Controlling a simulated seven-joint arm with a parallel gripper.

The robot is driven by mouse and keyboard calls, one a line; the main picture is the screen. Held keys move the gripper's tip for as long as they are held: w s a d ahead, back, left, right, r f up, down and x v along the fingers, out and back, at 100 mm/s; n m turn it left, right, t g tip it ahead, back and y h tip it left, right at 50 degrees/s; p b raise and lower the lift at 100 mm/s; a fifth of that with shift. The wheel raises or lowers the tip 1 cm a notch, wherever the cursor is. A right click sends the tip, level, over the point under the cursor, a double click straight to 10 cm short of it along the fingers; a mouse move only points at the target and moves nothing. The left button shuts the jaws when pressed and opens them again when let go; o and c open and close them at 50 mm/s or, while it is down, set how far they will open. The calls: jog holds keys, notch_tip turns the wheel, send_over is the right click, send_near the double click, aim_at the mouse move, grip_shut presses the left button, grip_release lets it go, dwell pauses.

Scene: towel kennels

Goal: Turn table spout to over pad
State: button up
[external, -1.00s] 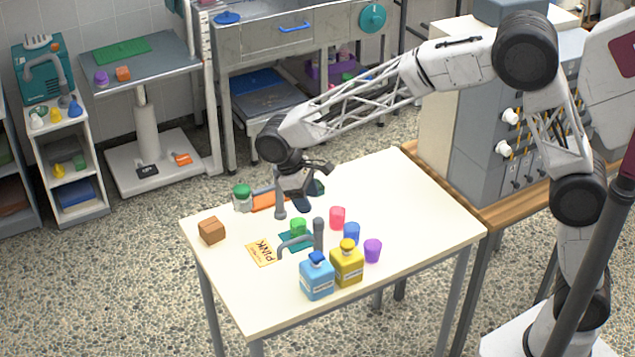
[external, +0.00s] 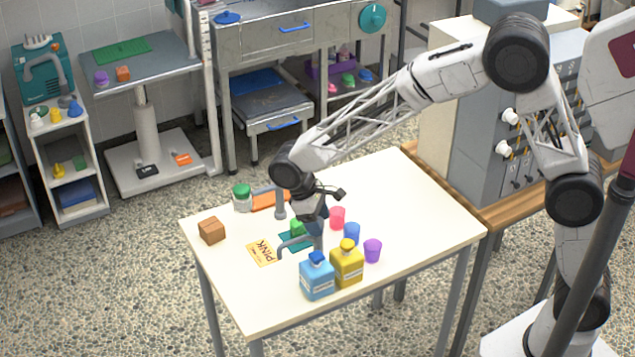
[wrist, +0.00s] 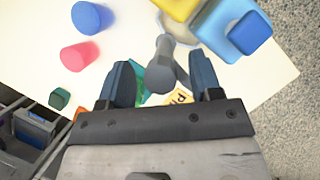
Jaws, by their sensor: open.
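The grey table spout (external: 296,243) stands on the white table, its arm reaching left from its post and its tip bending down near the right edge of the yellow PINK card (external: 262,252). The teal pad (external: 287,237) lies behind the spout arm with a green block (external: 297,226) on it. My gripper (external: 317,228) is low over the spout's post and partly hides it. In the wrist view my gripper (wrist: 162,80) is open, with the grey spout (wrist: 162,68) between its two blue fingers. I cannot tell if either finger touches it.
A blue bottle (external: 317,280) and a yellow bottle (external: 347,264) stand close in front of the spout. Red (external: 337,217), blue (external: 352,233) and purple (external: 372,250) cups stand to the right. A brown block (external: 212,231) is at the left. The table's right side is clear.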

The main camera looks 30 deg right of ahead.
grip_shut()
dwell(0.4)
jog(key=shift+m, duration=0.4)
jog(key=m+y, duration=0.1)
jog(key=m, duration=0.2)
jog(key=shift+m+g, duration=0.3)
jog(key=shift+g, duration=0.1)
jog(key=m+y, duration=0.2)
jog(key=m, duration=0.2)
jog(key=m+y, duration=0.1)
jog(key=m, duration=0.4)
jog(key=shift+y, duration=0.4)
jog(key=m, duration=0.2)
jog(key=m+y, duration=0.1)
jog(key=m, duration=0.1)
jog(key=shift+m+t+y, duration=0.3)
jog(key=shift+t, duration=0.1)
